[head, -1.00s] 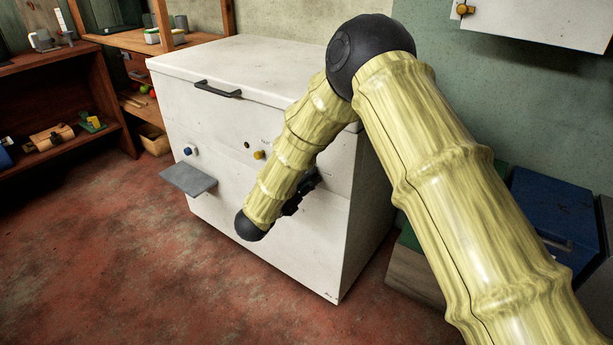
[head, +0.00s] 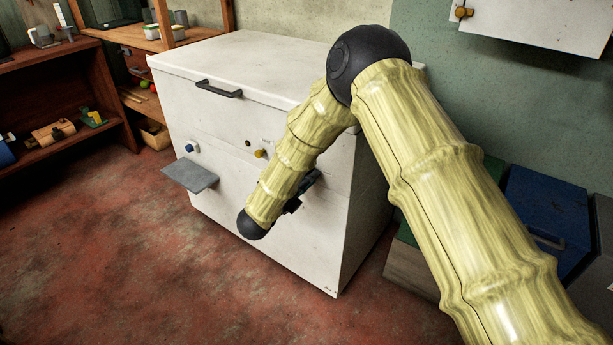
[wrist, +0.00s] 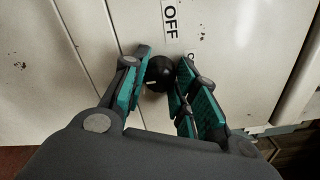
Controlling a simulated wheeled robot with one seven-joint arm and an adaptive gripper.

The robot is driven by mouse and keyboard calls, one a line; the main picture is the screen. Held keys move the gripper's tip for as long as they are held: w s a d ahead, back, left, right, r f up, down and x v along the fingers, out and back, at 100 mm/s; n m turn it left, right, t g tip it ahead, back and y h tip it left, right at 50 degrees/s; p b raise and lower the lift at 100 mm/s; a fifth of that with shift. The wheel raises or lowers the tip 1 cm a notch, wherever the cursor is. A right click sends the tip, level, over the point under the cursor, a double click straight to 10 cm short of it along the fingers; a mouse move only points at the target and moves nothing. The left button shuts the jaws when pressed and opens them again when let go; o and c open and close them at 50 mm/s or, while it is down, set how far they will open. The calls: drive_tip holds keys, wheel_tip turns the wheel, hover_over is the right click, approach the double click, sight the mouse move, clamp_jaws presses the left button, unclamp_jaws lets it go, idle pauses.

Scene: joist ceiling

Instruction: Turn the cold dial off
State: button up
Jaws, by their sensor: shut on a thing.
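A round black dial (wrist: 160,75) sits on the white front of the chest freezer (head: 230,115). A short white mark on the dial points left in the wrist view. An "OFF" label (wrist: 171,18) is above the dial in the wrist view, and a second label beside the right fingertip is partly covered. In the head view my arm hides the dial, and only a dark part of my gripper (head: 303,192) shows beside the freezer front.
A blue knob (head: 192,148), a yellow knob (head: 261,154) and a grey shelf plate (head: 190,175) stick out of the freezer front. Wooden shelves (head: 66,100) stand at left. A blue bin (head: 548,215) is at right. The red floor at front left is clear.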

drive_tip(key=shift+f, duration=0.1)
idle(0.3)
drive_tip(key=o, duration=1)
drive_tip(key=shift+s, duration=0.1)
drive_tip(key=v, duration=1.2)
drive_tip(key=shift+d, duration=0.1)
